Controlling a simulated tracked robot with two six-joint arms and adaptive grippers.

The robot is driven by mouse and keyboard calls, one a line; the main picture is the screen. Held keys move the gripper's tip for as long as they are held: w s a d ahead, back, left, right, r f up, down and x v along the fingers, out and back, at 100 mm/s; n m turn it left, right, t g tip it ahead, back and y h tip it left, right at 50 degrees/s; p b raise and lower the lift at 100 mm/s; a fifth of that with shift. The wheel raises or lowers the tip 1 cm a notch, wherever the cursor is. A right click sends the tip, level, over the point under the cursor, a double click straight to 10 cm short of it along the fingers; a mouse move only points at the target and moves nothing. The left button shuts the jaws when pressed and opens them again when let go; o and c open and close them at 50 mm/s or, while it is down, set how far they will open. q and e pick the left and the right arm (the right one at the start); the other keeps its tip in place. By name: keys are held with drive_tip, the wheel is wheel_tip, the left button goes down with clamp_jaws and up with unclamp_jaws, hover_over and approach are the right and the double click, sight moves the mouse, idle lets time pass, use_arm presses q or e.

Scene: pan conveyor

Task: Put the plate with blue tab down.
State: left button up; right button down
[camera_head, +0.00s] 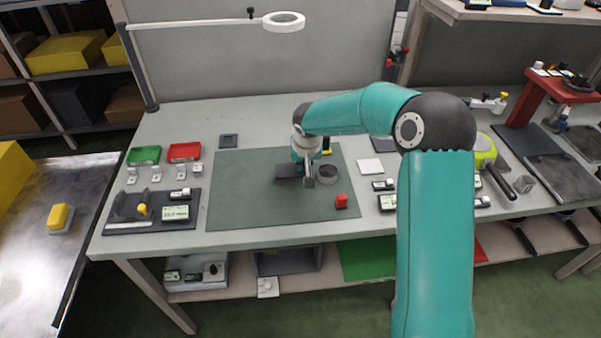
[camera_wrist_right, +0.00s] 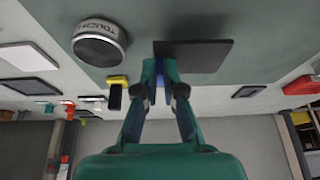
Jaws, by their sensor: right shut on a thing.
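The dark plate (camera_head: 286,170) is over the green mat (camera_head: 235,200) in the middle of the table. In the right wrist view the plate (camera_wrist_right: 205,55) extends beyond my fingertips, with a blue part, its tab (camera_wrist_right: 160,82), between the fingers. My right gripper (camera_head: 306,178) is shut on that blue tab; it also shows in the wrist view (camera_wrist_right: 160,72). I cannot tell whether the plate touches the mat. My left gripper is in neither view.
A round grey-topped thing (camera_head: 328,174) stands on the mat just right of the gripper. Green (camera_head: 144,156) and red (camera_head: 184,151) trays are at left. The mat's left part is clear.

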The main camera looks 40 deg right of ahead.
sight(303, 172)
wheel_tip(303, 172, down, 3)
drive_tip(key=shift+f, duration=0.1)
drive_tip(key=c, duration=1.3)
unclamp_jaws()
